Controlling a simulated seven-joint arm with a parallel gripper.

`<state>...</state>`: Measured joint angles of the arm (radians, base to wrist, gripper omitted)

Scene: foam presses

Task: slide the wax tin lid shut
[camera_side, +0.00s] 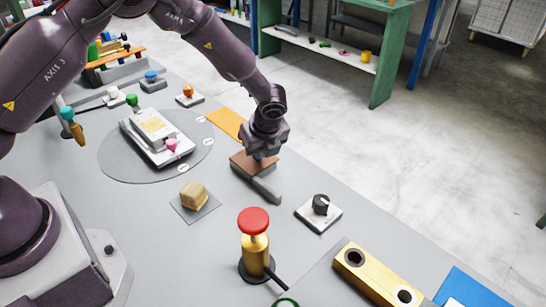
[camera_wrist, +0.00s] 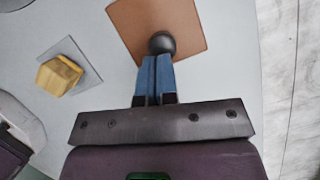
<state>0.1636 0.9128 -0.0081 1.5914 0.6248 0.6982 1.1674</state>
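A brown square plate, which looks like the wax tin lid (camera_side: 240,160), lies under my gripper (camera_side: 262,155) in the side view. In the wrist view the brown lid (camera_wrist: 190,22) carries a round dark knob (camera_wrist: 161,43). My gripper's blue fingers (camera_wrist: 155,60) are together, with only a thin dark line between them. Their tips are right at the knob's near edge; I cannot tell whether they touch it. A dark grey bar (camera_side: 266,191) projects from the near side of the lid in the side view. The tin under the lid cannot be made out.
A yellowish block (camera_side: 194,195) sits on a grey square left of the lid. A red-topped brass plunger (camera_side: 254,235) and a black dial (camera_side: 321,205) stand nearer. A round plate (camera_side: 110,165) bears a white device behind left. An orange sheet (camera_side: 226,122) lies behind.

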